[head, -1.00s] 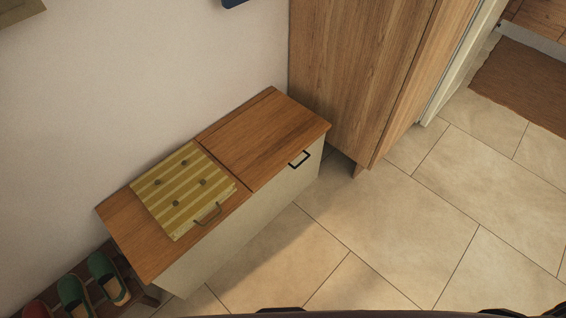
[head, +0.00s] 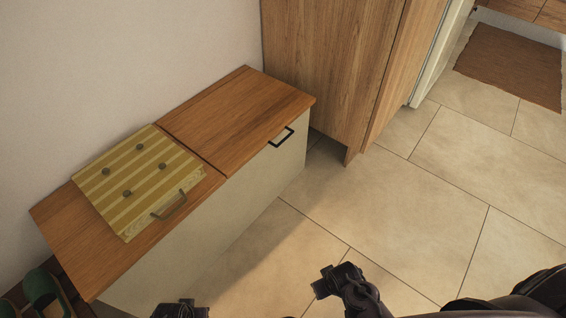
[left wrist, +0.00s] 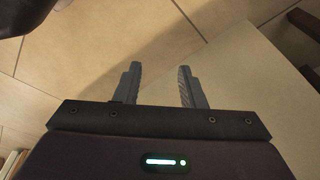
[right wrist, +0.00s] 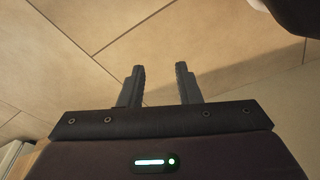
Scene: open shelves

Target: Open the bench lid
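The bench (head: 219,232) has a pale front and a wooden top against the wall. Its right part is a wooden lid (head: 236,113), lying flat and closed, with a dark bar handle (head: 282,138) at its front edge. My right gripper (right wrist: 160,84) is open and empty, over the floor in front of the bench. My left gripper (left wrist: 160,84) is open and empty, low near the bench front. Neither gripper touches the bench lid.
A tall wooden cabinet (head: 330,65) stands at the right end of the bench. Green shoes (head: 42,288) sit on a low rack at the lower left. The tiled floor (head: 400,215) in front is clear. A brown mat (head: 512,62) lies at the far right.

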